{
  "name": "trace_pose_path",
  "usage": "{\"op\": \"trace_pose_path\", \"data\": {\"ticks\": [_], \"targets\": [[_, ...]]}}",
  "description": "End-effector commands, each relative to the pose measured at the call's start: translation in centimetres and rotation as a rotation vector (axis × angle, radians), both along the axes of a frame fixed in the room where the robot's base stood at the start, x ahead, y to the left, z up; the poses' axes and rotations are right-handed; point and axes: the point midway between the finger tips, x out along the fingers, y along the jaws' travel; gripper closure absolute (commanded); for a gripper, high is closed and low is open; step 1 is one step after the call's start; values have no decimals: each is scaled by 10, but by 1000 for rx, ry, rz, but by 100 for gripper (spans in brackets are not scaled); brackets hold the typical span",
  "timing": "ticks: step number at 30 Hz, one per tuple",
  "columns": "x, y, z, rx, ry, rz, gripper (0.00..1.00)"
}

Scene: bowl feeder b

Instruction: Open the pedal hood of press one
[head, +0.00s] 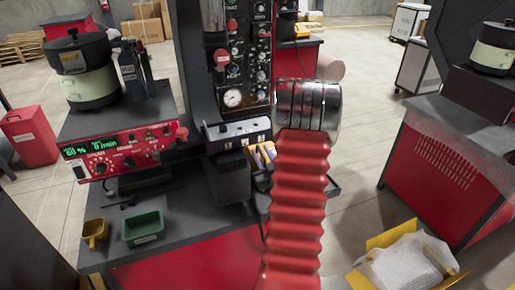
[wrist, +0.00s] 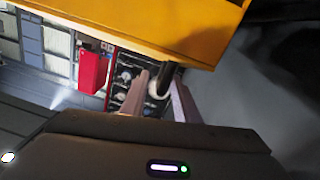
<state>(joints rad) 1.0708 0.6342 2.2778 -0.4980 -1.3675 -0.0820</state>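Press one, by its position probably the dark press (head: 232,70) in the middle of the head view, stands on a grey bench with a red front. A yellow panel (wrist: 170,25), possibly the pedal hood, fills the top of the wrist view. A dark, curved piece (wrist: 167,78) hangs at its lower edge; I cannot tell if it is a handle. The two fingers of my gripper (wrist: 159,88) stand apart on either side of this piece. Whether they touch or clamp it is unclear. My gripper is not visible in the head view, where my red-sleeved arm hides part of the scene.
A red controller (head: 125,150) and a bowl feeder (head: 85,72) stand on the bench at left. A green bin (head: 143,228) and a small yellow bin (head: 95,234) sit on its front part. A yellow box (head: 405,265) with white wrapping is at lower right. Floor shows between the benches.

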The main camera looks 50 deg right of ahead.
Motion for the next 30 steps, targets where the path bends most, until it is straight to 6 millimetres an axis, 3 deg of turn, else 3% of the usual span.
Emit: {"op": "trace_pose_path", "data": {"ticks": [9, 20, 30], "targets": [[32, -20, 0, 0, 0, 1, 72], [35, -21, 0, 0, -1, 1, 73], [35, -21, 0, 0, -1, 1, 97]]}}
